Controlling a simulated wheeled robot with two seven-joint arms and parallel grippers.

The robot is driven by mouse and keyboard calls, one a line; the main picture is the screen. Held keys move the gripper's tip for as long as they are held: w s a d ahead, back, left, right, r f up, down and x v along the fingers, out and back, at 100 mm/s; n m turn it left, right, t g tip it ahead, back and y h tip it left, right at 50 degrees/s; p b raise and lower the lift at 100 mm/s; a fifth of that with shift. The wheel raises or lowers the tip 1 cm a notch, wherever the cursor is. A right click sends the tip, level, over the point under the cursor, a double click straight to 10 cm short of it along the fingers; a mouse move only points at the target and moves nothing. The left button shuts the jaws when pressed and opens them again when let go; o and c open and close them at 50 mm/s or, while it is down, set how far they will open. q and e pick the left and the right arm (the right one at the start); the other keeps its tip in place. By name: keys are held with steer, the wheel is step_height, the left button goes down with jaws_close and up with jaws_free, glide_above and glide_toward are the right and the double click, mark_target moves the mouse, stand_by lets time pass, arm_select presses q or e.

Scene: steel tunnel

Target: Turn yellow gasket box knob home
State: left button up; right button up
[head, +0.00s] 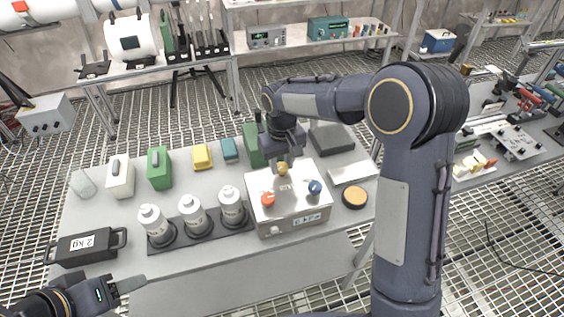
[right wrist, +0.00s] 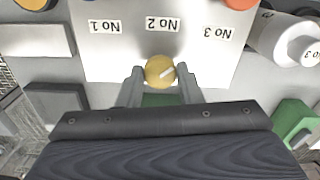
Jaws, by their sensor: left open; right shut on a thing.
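A pale metal box (head: 293,213) with an orange knob (head: 268,199), a blue knob (head: 314,187) and a yellow knob (head: 282,169) on its top stands on the table. My right gripper (head: 284,160) comes down from behind and is shut on the yellow knob. In the right wrist view the yellow knob (right wrist: 160,70) sits between the two fingers (right wrist: 160,82), its pale pointer line slanting up to the right. Upside-down labels No 1, No 2 and No 3 (right wrist: 164,24) lie beyond it. My left gripper (head: 125,288) is open and empty at the lower left, off the table's front.
Several white bottles (head: 195,216) stand on a dark tray left of the metal box. A black 2 kg weight (head: 86,246) lies at the left end. Green, yellow and teal boxes (head: 202,156) stand along the back. An orange-topped disc (head: 355,197) lies right of the metal box.

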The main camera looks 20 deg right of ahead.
mark_target(282, 166)
stand_by(0.3)
steer(key=o, duration=1)
steer(key=shift+r, duration=0.1)
step_height(282, 166, up, 8)
steer(key=shift+f, duration=0.15)
